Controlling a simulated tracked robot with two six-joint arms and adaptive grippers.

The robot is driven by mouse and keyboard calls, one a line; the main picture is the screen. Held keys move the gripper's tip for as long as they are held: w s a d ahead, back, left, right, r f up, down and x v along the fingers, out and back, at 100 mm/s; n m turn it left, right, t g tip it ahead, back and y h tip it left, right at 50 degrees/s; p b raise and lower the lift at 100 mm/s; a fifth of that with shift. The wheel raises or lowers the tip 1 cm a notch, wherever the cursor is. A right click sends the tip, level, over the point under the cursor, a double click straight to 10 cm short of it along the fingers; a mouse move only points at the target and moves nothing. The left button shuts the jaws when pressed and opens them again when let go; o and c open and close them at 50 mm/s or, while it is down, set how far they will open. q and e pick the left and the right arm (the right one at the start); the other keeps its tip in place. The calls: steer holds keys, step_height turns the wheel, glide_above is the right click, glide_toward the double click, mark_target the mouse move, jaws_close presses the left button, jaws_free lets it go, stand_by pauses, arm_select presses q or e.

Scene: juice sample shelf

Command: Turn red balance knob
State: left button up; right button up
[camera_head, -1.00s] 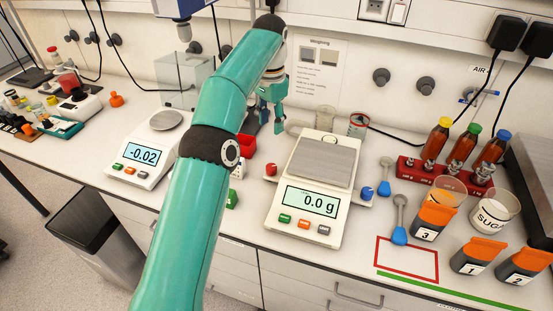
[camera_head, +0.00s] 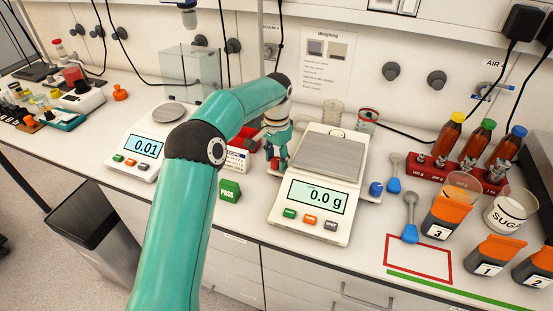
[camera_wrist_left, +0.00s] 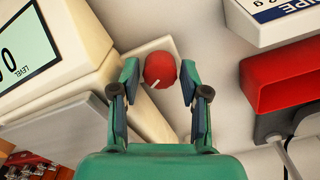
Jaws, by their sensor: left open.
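The white balance (camera_head: 343,228) reads 0.0 g. Its red knob (camera_wrist_left: 160,69), a round cap with a white mark, sits on a small ledge at the balance's left side. In the head view the red knob (camera_head: 274,164) is mostly covered by my gripper. My left gripper (camera_head: 277,160) points down over it. In the left wrist view the gripper (camera_wrist_left: 158,82) is open, with one finger on each side of the knob and a visible gap at both sides. A blue knob (camera_head: 376,188) is on the balance's right side. My right gripper is not in view.
A red bin (camera_wrist_left: 285,82) and a labelled white box (camera_wrist_left: 270,22) lie close to the left gripper. A green PASS block (camera_head: 230,191) stands left of the balance. A second scale (camera_head: 146,145) is further left. Spoons, jars and bottles crowd the right.

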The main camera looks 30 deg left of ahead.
arm_select(q)
steer(key=shift+f, duration=0.15)
jaws_close()
